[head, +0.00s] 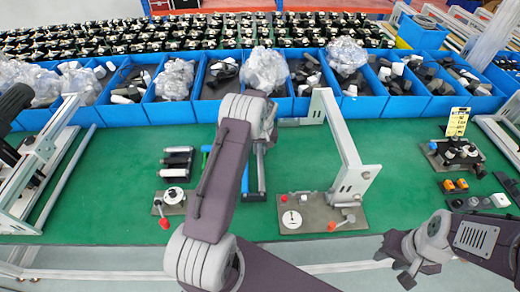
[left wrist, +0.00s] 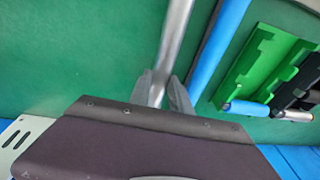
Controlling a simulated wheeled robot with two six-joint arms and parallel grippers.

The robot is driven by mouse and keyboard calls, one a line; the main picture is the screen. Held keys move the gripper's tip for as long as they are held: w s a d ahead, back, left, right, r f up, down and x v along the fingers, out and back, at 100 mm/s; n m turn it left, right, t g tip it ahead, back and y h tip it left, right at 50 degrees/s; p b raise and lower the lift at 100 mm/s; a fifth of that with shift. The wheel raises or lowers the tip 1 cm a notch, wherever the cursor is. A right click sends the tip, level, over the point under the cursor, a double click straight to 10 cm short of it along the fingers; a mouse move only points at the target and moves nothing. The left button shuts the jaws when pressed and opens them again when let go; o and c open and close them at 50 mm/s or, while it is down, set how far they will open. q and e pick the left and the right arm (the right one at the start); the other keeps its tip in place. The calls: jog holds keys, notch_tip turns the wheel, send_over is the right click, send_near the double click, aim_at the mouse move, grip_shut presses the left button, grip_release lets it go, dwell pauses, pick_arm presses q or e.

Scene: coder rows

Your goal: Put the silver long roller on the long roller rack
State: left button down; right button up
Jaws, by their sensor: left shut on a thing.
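The silver long roller (left wrist: 176,35) is between the fingertips of my left gripper (left wrist: 160,90) in the left wrist view, and the fingers are shut on it. In the head view my left gripper (head: 261,143) is over the green mat, and the roller (head: 262,172) runs down from it. A long blue roller (head: 245,180) lies beside it, and it also shows in the left wrist view (left wrist: 220,45). My left arm hides part of this area, so I cannot make out the long roller rack clearly. My right gripper (head: 404,268) is empty at the lower right, fingers apart.
A base plate with a white upright frame (head: 345,150) stands to the right. Blue bins (head: 120,114) line the back.

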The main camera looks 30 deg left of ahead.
pick_arm(q)
jog(key=shift+f, duration=0.2)
dwell(0.4)
jog(key=c, duration=1.1)
grip_release()
jog(key=r, duration=0.3)
jog(key=d+r+b, duration=0.1)
jog(key=r, duration=0.5)
jog(key=shift+s+d+b, duration=0.15)
jog(key=shift+s+b, duration=0.15)
jog(key=shift+s, duration=0.1)
